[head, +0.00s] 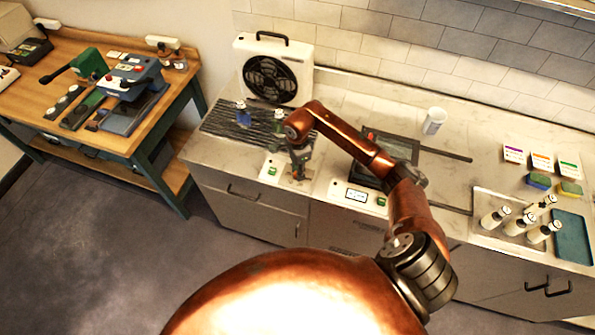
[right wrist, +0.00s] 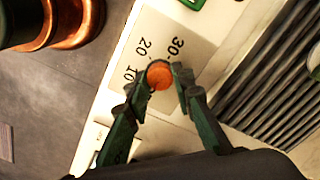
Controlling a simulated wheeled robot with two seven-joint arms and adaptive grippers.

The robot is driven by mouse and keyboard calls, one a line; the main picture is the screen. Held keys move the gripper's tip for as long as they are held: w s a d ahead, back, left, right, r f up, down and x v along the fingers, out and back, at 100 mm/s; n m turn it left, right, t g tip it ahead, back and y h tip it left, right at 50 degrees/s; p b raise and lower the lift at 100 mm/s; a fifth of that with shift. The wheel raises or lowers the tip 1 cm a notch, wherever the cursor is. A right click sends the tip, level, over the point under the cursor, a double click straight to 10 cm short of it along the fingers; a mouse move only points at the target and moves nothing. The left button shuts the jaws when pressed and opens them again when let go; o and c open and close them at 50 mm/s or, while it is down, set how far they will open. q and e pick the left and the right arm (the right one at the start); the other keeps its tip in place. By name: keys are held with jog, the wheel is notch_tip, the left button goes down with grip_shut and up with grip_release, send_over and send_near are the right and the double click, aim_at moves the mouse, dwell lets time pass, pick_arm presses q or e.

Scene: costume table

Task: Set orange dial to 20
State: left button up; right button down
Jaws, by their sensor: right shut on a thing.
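The orange dial (right wrist: 160,76) shows in the right wrist view on a pale plate (right wrist: 187,50) printed with 10, 20 and 30. My right gripper (right wrist: 161,82) is shut on the dial, one dark green finger on each side. The fingers hide part of the scale, and I cannot tell which number the dial points to. In the head view my right gripper (head: 298,175) reaches down to the front edge of the counter, and the dial is hidden there. My left gripper is not in view.
A ridged dark mat (head: 225,124) with small bottles lies behind the gripper, near a boxed fan (head: 272,70). A device with a display (head: 357,195) sits to the right. A tray (head: 482,233) holds several white bottles. A wooden workbench (head: 150,118) stands at left.

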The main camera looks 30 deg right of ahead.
jog(key=m+b, duration=0.1)
jog(key=m, duration=0.3)
jog(key=shift+d+b, duration=0.1)
jog(key=shift+b, duration=0.25)
jog(key=m, duration=0.3)
jog(key=shift+m+b, duration=0.3)
jog(key=shift+b, duration=0.05)
jog(key=m, duration=0.3)
jog(key=shift+m, duration=0.3)
jog(key=m, duration=1.2)
jog(key=shift+m, duration=0.3)
jog(key=c, duration=1.7)
grip_release()
